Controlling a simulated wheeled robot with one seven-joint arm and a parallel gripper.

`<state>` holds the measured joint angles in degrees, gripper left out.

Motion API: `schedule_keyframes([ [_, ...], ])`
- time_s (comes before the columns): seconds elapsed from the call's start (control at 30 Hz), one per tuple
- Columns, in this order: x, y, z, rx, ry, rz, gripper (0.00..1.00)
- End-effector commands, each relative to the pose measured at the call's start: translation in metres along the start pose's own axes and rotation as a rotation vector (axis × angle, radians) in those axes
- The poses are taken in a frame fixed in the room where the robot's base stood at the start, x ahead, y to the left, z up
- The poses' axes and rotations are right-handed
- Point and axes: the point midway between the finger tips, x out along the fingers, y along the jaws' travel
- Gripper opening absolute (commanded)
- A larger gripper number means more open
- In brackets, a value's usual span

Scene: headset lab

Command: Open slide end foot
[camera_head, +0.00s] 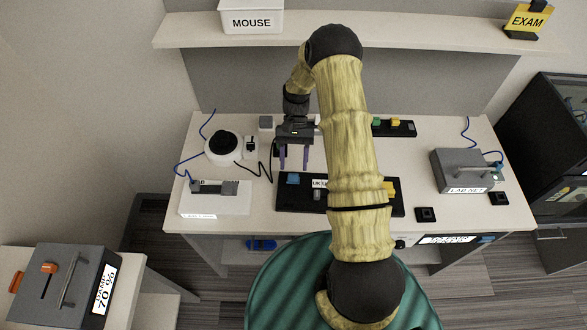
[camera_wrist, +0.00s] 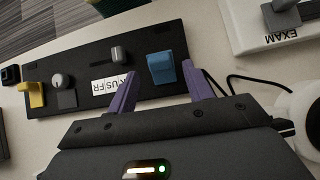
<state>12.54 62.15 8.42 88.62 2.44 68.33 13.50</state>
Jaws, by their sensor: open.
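A long black panel (camera_head: 345,207) lies on the table in front of my arm; it also shows in the wrist view (camera_wrist: 80,62). It carries a blue block (camera_wrist: 160,67) near one end and a yellow piece (camera_wrist: 33,94) near the other. Between them are a grey slider knob (camera_wrist: 117,54), a round grey knob (camera_wrist: 60,82) and a white label (camera_wrist: 111,81). In the head view the blue block (camera_head: 293,178) is just below my gripper (camera_head: 294,166). In the wrist view, my gripper's (camera_wrist: 158,70) purple fingers are open and spread on either side of the blue block, with nothing held.
A white device (camera_head: 215,204) with a dark grey top part and a round white-and-black unit (camera_head: 223,146) stand left, with cables. A second black panel (camera_head: 403,130) lies behind my arm. A grey LAB NET box (camera_head: 461,168) stands right. A shelf (camera_head: 400,30) crosses above the table.

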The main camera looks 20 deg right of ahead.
Motion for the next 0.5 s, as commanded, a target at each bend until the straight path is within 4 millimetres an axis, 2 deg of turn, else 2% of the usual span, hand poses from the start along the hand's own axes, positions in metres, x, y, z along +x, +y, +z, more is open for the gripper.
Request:
schedule_keyframes([
  [0.23,-0.037,0.0,-0.002,0.0,0.004,-0.001,0.51],
  [0.5,-0.047,0.0,0.0,0.0,0.0,0.0,0.51],
])
